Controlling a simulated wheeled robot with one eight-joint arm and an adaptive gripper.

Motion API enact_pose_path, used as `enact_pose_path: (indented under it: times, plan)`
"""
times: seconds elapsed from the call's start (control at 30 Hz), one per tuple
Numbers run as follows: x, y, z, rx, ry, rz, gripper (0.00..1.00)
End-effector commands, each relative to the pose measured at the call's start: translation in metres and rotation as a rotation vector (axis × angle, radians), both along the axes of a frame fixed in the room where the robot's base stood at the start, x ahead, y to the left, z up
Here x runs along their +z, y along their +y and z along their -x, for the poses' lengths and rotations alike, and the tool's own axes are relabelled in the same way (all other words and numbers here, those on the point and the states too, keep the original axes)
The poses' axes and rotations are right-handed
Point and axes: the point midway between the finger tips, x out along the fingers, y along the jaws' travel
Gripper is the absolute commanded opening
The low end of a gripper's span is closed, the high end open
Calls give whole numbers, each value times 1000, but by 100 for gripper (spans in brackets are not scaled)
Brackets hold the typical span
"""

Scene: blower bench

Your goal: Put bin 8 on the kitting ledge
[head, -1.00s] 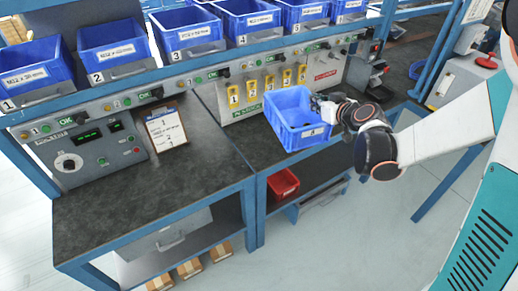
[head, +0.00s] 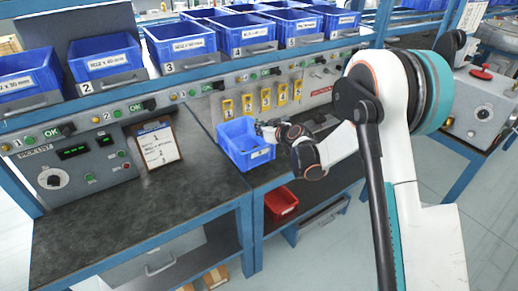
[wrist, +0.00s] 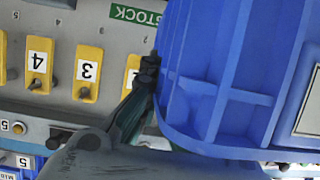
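A blue bin (head: 239,138) is at the back right part of the dark bench top (head: 110,220) in the head view, in front of the panel with yellow number tags. The label on its front is too small to read, so I cannot tell its number. My gripper (head: 267,130) is shut on the bin's right side. In the wrist view the bin (wrist: 225,70) fills the right half, with my gripper's dark fingers (wrist: 142,92) against its edge. I cannot tell whether the bin touches the bench.
A shelf of several numbered blue bins (head: 180,38) runs above the bench. A clipboard (head: 158,145) leans by the control box (head: 85,163) at left. A small red bin (head: 281,202) is on the lower shelf. The bench's left and middle top is clear.

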Motion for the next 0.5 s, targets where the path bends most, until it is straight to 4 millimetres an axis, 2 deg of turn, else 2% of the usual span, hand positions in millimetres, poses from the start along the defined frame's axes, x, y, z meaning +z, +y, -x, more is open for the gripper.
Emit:
enact_pose_path:
  times: [0.03, 0.1, 0.27, 0.5]
  plan:
    - [-14, 0, 0, 0, 1, -1, 0]
    - [-23, 0, 0, 0, 1, -1, 0]
    - [-36, 0, 0, 0, 1, -1, 0]
    - [-65, 0, 0, -1, 0, -1, 0]
